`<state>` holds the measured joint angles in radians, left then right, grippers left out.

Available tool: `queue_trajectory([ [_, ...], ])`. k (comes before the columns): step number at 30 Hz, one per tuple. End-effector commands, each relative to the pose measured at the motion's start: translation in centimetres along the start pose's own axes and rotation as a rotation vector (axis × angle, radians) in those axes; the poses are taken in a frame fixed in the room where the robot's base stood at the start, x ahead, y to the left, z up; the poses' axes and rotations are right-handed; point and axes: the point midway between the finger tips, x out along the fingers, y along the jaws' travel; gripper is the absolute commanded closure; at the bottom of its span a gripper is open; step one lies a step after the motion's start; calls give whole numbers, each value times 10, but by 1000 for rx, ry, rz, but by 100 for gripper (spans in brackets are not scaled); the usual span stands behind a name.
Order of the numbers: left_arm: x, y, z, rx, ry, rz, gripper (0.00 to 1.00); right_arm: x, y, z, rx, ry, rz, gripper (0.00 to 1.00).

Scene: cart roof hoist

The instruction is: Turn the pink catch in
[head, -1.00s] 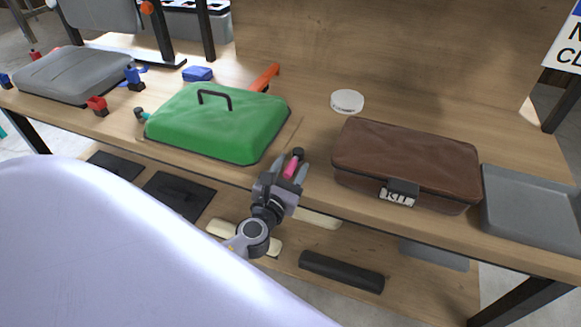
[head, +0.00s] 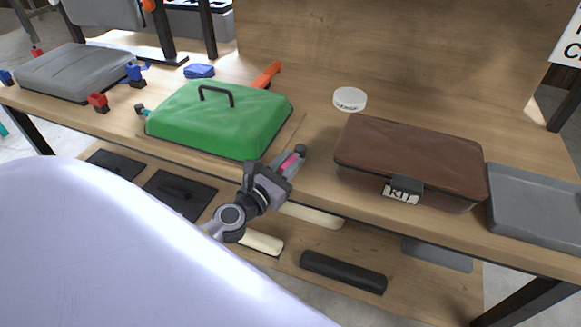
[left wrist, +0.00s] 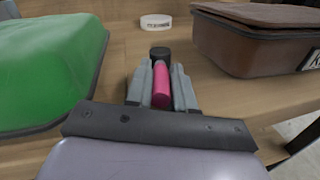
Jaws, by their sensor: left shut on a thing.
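The pink catch (head: 288,163) is a short pink bar on a dark round post, at the table's front edge, between the green lid and the brown case. My left gripper (head: 293,160) is shut on the pink catch. In the left wrist view the pink catch (left wrist: 161,84) lies between the two grey fingers, with the dark post (left wrist: 160,53) beyond its far end. The fingers hide part of its sides. My right gripper is not in view.
The green roof-like lid (head: 222,118) with a black handle stands close on the left. The brown KIT case (head: 410,155) is to the right, beside a grey tray (head: 540,205). A white round tin (head: 349,98) sits behind. The lower shelf holds a black roll (head: 343,272).

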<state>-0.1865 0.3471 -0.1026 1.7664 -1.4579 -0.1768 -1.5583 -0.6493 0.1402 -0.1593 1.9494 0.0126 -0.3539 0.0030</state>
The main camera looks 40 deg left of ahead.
Motion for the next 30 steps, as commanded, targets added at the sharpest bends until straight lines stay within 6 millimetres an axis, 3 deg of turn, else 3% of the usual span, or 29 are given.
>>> queue_trajectory([
  [13,0,2,0,0,-5,-33,100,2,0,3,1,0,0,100],
  [14,0,2,0,0,-5,-33,67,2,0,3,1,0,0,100],
  [15,0,2,0,0,-5,-32,54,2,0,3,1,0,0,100],
  [16,0,2,0,0,-5,-32,52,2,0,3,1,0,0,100],
  [25,-1,2,0,0,-4,-32,52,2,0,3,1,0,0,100],
  [30,-13,2,-2,0,-3,-32,52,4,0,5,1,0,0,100],
])
